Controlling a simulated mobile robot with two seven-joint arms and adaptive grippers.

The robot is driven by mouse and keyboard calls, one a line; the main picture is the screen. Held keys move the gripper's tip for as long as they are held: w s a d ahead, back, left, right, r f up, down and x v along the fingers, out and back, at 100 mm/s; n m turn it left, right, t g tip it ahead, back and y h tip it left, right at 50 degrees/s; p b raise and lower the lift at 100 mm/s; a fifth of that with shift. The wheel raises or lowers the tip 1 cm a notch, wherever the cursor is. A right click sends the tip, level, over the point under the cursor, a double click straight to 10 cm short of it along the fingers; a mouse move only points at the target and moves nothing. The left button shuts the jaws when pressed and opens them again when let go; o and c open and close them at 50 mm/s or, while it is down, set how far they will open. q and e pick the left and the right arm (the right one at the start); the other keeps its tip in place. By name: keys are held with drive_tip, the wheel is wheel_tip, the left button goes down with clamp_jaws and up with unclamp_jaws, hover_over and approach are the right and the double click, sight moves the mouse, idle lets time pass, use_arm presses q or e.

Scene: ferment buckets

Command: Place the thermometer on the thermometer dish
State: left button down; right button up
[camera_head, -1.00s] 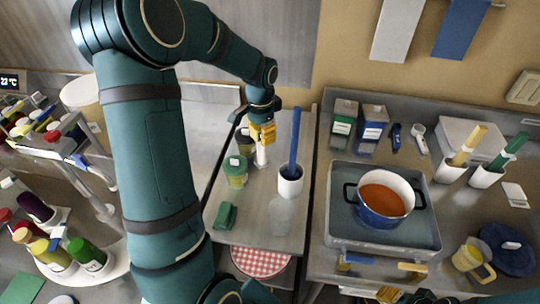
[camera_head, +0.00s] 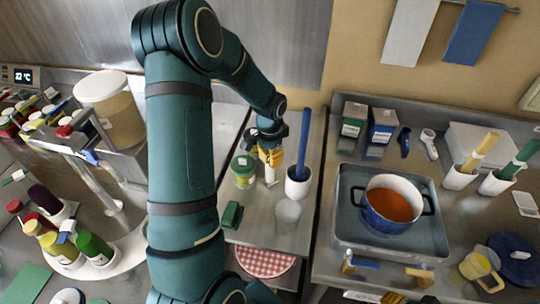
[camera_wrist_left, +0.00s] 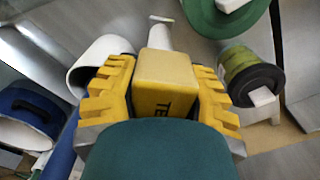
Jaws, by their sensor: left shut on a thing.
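The thermometer (camera_wrist_left: 166,80) has a yellow block-shaped head with dark lettering and sits between the yellow fingers of my left gripper (camera_wrist_left: 165,92) in the left wrist view. The fingers are shut on it. In the head view my left gripper (camera_head: 270,156) is over the narrow middle counter, between a green jar and a white cup. A pale part (camera_head: 270,176) shows below the fingers; I cannot tell whether it touches anything. I cannot identify the thermometer dish with certainty. Yellow parts (camera_head: 394,298) at the bottom edge may be my right gripper; its state is unclear.
The white cup (camera_head: 297,188) with a blue stick stands close right of my gripper, the green jar (camera_head: 243,174) close left. A clear glass (camera_head: 287,212) and a green block (camera_head: 231,215) stand nearer. A pot (camera_head: 392,206) sits on the right counter.

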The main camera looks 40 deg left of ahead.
use_arm(q)
drive_tip(key=shift+f, duration=0.2)
drive_tip(key=c, duration=0.6)
unclamp_jaws()
drive_tip(key=shift+r, duration=0.1)
